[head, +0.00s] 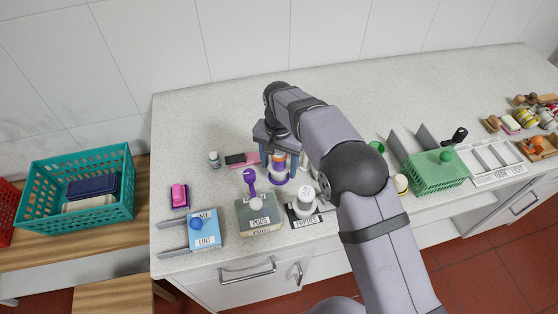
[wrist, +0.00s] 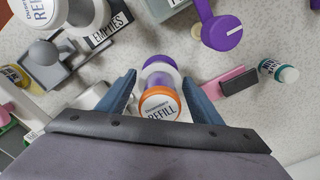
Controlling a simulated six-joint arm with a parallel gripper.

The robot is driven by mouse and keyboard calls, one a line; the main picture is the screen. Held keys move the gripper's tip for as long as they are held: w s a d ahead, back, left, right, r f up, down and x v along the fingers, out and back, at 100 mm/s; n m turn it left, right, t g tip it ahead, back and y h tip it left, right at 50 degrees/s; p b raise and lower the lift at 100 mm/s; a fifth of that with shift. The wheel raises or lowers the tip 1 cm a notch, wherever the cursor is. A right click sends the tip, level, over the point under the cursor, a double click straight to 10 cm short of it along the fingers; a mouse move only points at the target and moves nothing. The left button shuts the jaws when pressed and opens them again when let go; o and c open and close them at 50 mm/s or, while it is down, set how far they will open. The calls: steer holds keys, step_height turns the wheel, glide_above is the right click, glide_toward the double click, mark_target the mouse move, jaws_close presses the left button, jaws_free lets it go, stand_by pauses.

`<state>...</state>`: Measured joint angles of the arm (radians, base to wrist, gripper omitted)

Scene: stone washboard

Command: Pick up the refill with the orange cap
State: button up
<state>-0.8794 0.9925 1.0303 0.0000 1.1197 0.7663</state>
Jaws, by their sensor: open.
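The refill with the orange cap (wrist: 160,104) stands on the counter between the two blue fingers of my gripper (wrist: 160,82) in the wrist view. Its cap is lettered REFILL, and a purple and white part shows just beyond it. My gripper is open, with a finger on each side and visible gaps to the refill. In the head view my gripper (head: 279,152) points down over the refill (head: 279,168), which is partly hidden by the fingers and arm. Another white refill container (wrist: 36,10) shows at the wrist view's upper left.
A white container (head: 305,198) stands on the EMPTIES tray (head: 306,221). A small teal-capped bottle (head: 214,160) and a pink and black block (head: 240,159) lie left of my gripper. The back counter is clear.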

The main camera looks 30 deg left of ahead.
steer(key=shift+f, duration=0.8)
steer(key=c, duration=0.9)
steer(key=shift+r, duration=0.1)
